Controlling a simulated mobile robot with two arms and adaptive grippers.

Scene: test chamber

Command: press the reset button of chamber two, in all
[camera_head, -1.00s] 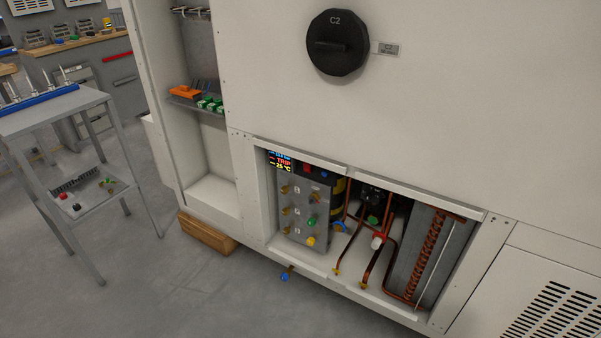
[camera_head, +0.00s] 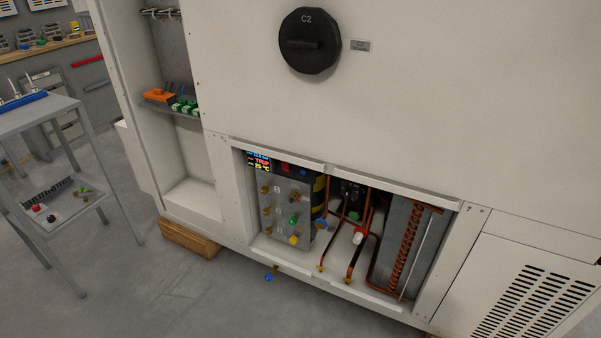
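The large white cabinet of chamber two (camera_head: 420,110) fills the head view. A black round knob marked C2 (camera_head: 310,41) sits on its upper panel, with a small label plate (camera_head: 360,46) to its right. Below is an open recess. In it, at the left, stands a grey control box (camera_head: 281,214) with brass fittings and a green and a yellow knob. A small display (camera_head: 259,162) at its top reads TRIP in red and 25 °C. A red part (camera_head: 287,169) sits beside the display; I cannot tell whether it is the reset button. Neither gripper is in view.
Copper pipes (camera_head: 368,235) and a coil (camera_head: 405,250) fill the recess's right side. A grey cart (camera_head: 40,118) stands at the left. A wooden block (camera_head: 188,239) lies under the cabinet.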

